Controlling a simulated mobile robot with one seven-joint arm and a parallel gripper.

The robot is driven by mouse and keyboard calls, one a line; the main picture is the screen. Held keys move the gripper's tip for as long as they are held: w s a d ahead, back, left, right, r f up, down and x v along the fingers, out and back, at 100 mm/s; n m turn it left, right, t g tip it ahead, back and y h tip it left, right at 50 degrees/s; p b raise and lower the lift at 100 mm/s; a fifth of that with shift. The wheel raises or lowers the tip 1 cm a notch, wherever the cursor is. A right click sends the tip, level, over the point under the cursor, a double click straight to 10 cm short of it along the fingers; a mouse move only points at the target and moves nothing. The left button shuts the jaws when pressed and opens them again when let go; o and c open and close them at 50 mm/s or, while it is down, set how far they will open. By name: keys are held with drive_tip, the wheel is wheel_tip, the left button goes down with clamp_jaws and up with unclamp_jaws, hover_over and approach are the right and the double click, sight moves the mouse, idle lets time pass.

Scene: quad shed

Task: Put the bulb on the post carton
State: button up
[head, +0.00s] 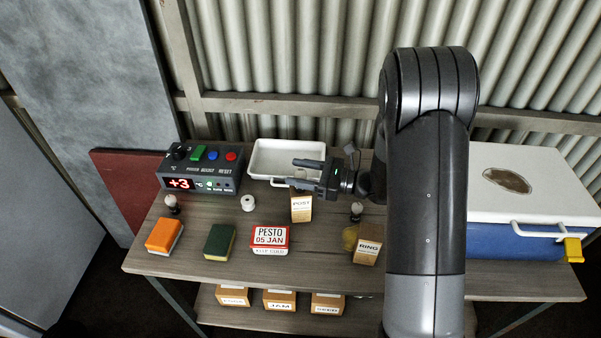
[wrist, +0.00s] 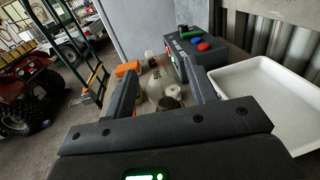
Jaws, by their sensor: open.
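The post carton (head: 301,210), a small tan box labelled POST, stands upright on the table below my gripper in the head view. My gripper (head: 304,174) is open and level above the carton, its fingers pointing left. A clear glass bulb (wrist: 157,88) with a dark cap shows between the two fingers of my gripper (wrist: 157,70) in the wrist view. In the head view the fingers largely hide the bulb, just over the carton's top. I cannot tell whether it touches the carton.
A white tray (head: 259,161) and a control box (head: 202,168) stand behind. A cooler (head: 525,190) fills the right.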

drive_tip(key=s+d, duration=0.1)
drive_tip(key=d, duration=1.1)
drive_tip(key=shift+s, duration=0.4)
drive_tip(key=w+d+r+m+t+h, duration=0.3)
drive_tip(key=w+r+m+t+h, duration=0.55)
drive_tip(key=m, duration=0.45)
drive_tip(key=s+d+r+m+t+h, duration=0.25)
drive_tip(key=d+r+m+h, duration=0.5)
drive_tip(key=m, duration=0.75)
drive_tip(key=s+d+r+m+g+h, duration=0.1)
drive_tip(key=s+m+g+h, duration=0.1)
drive_tip(key=s+m, duration=0.45)
drive_tip(key=s+d+r+m+g+h, duration=0.1)
drive_tip(key=s+d+m+g+h, duration=0.1)
drive_tip(key=s+m, duration=0.45)
drive_tip(key=s+a+f+m+g+y, duration=0.1)
drive_tip(key=s+a+m+g, duration=0.1)
drive_tip(key=s+m, duration=0.3)
drive_tip(key=s+a+f+m+g+y, duration=0.1)
drive_tip(key=s+a+m+g, duration=0.1)
drive_tip(key=s+m, duration=0.4)
drive_tip(key=s+a, duration=0.1)
drive_tip(key=s, duration=0.2)
drive_tip(key=shift+a, duration=0.25)
